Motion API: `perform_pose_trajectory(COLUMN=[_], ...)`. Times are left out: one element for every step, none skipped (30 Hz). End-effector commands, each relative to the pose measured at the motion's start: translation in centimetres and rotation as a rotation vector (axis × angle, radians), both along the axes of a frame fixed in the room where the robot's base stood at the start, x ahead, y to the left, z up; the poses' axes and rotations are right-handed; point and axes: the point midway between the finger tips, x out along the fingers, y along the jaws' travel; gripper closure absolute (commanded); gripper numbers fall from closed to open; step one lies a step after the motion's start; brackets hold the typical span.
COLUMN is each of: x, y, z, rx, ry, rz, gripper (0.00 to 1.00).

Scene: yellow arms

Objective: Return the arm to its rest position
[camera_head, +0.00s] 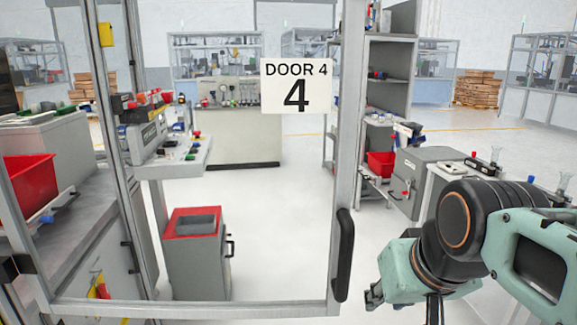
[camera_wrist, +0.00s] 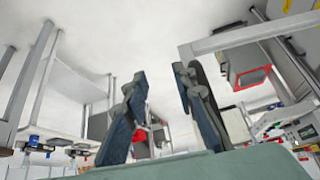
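My gripper (camera_head: 374,294) hangs at the lower right of the head view, at the end of my teal and black arm. It is to the right of the door's black handle (camera_head: 343,255) and appears apart from it. In the wrist view, the two dark fingers (camera_wrist: 160,85) stand apart with nothing held between them. The arm is bent low in front of my body, and part of it is cut off by the right edge of the picture.
A metal-framed door (camera_head: 345,150) with a "DOOR 4" sign (camera_head: 297,86) stands close in front. A grey bin with a red top (camera_head: 195,222) is behind it. A grey cabinet (camera_head: 425,180) stands beyond my arm. Open floor (camera_head: 285,215) lies in the middle.

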Motion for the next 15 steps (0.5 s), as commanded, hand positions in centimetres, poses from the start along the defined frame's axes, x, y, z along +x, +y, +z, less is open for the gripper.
perform_pose_trajectory(x=[-1.9,-2.9,-4.1,-5.1,-6.0,-5.7,-5.6,-5.6,-5.6,-5.6,-5.6,-5.6,-5.6,-5.6,-5.6], y=[0.7,1.1,1.6,1.9,2.1,2.2,2.2,2.2,2.2,2.2,2.2,2.2,2.2,2.2,2.2], z=[-0.7,-1.2,-2.0,-2.6,-3.2,-1.3,-0.5,0.1,0.9,1.5,2.2,3.2,3.9,4.6,5.7], rx=[-0.003,-0.007,-0.012,-0.017,-0.024,-0.02,-0.019,-0.019,-0.018,-0.019,-0.019,-0.019,-0.019,-0.019,-0.019], ry=[0.013,0.025,0.039,0.051,0.061,0.06,0.061,0.062,0.062,0.062,0.062,0.062,0.062,0.062,0.061], rz=[-0.009,-0.013,-0.02,-0.026,-0.034,-0.032,-0.03,-0.03,-0.029,-0.028,-0.028,-0.028,-0.028,-0.027,-0.027], gripper=[0.75,0.75,0.75,0.75,0.75,0.75,0.75,0.75,0.75,0.75,0.75,0.75,0.75,0.75,0.75])
